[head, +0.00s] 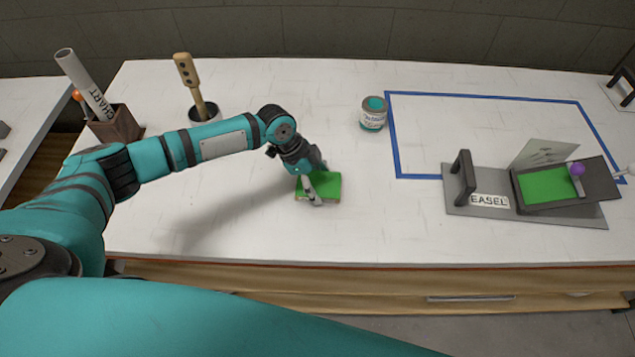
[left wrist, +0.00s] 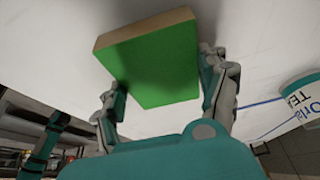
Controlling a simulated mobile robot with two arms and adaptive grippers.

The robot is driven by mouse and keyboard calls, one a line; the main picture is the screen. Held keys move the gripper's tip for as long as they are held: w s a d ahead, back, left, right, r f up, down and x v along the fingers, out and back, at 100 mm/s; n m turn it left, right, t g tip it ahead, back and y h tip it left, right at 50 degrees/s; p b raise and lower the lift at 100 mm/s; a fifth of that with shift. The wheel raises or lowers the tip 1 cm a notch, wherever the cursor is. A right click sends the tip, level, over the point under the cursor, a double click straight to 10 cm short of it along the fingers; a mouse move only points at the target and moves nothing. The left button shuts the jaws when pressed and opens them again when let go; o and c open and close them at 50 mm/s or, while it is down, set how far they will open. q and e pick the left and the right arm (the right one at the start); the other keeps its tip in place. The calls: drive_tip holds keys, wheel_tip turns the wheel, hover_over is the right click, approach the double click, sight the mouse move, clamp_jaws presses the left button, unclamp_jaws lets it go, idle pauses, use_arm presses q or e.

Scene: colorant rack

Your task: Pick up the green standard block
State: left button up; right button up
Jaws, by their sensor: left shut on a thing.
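The green standard block (head: 328,186) is a flat slab with a green face and wood-coloured edges. It is at the middle of the white table in the head view. My left gripper (head: 312,188) is shut on it. In the left wrist view the block (left wrist: 150,65) sits between the two fingers of my left gripper (left wrist: 165,95), its green face toward the camera. I cannot tell whether the block touches the table. A second green panel (head: 550,186) lies in the easel (head: 480,211) at the right. My right gripper is not in view.
A teal paint can (head: 373,114) stands behind and right of the block. A blue tape outline (head: 393,135) marks the right of the white table (head: 260,225). A dark cup (head: 204,112) with a wooden-handled tool and a brown box (head: 117,126) with a rolled chart stand back left.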

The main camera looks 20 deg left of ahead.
sight(326, 188)
use_arm(q)
drive_tip(key=shift+r, duration=0.45)
drive_tip(key=shift+s+d+r+b, duration=0.2)
drive_tip(key=shift+d+r+b, duration=0.05)
drive_tip(key=shift+r+b, duration=0.3)
drive_tip(key=shift+s+d+r+b, duration=0.25)
drive_tip(key=shift+r+b, duration=0.15)
drive_tip(key=shift+r, duration=0.25)
drive_tip(key=s+d+b, duration=0.1)
drive_tip(key=s+d, duration=0.2)
drive_tip(key=s+d+r+b, duration=0.1)
drive_tip(key=s+d, duration=0.2)
drive_tip(key=d, duration=0.1)
drive_tip(key=s+d+b, duration=0.1)
drive_tip(key=s+d, duration=0.1)
drive_tip(key=d, duration=0.2)
drive_tip(key=shift+s+r, duration=0.25)
drive_tip(key=shift+s, duration=0.15)
drive_tip(key=shift+s+d, duration=0.25)
drive_tip(key=shift+w+r, duration=0.1)
